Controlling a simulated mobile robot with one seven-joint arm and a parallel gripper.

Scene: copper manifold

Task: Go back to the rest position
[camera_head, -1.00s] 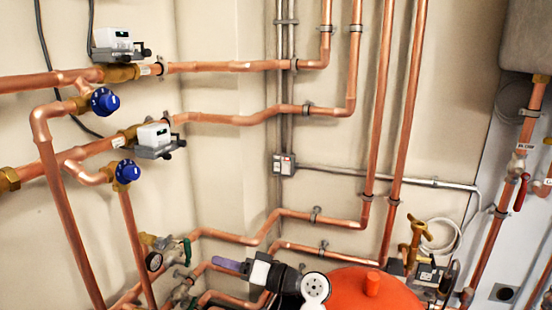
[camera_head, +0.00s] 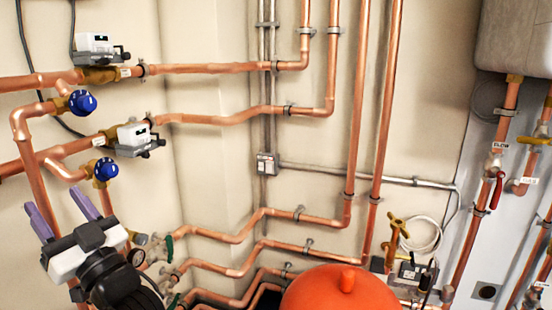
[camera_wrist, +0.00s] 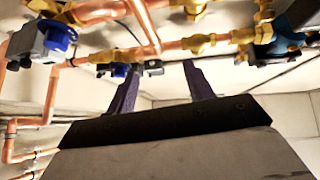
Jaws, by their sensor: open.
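My gripper (camera_head: 53,199) is at the lower left of the head view. Its two purple fingers point up and to the left, spread apart with nothing between them. In the wrist view the fingers (camera_wrist: 159,67) also stand apart and empty, with copper pipes and brass fittings beyond them. Part of the lower left pipework is hidden behind my gripper and wrist in the head view.
Two blue knobs (camera_head: 82,102) (camera_head: 106,168) and two white-topped valve units (camera_head: 95,43) (camera_head: 133,133) sit on the left pipes above my gripper. An orange-red tank (camera_head: 341,290) stands at bottom centre. Vertical copper pipes (camera_head: 388,95) run up the wall.

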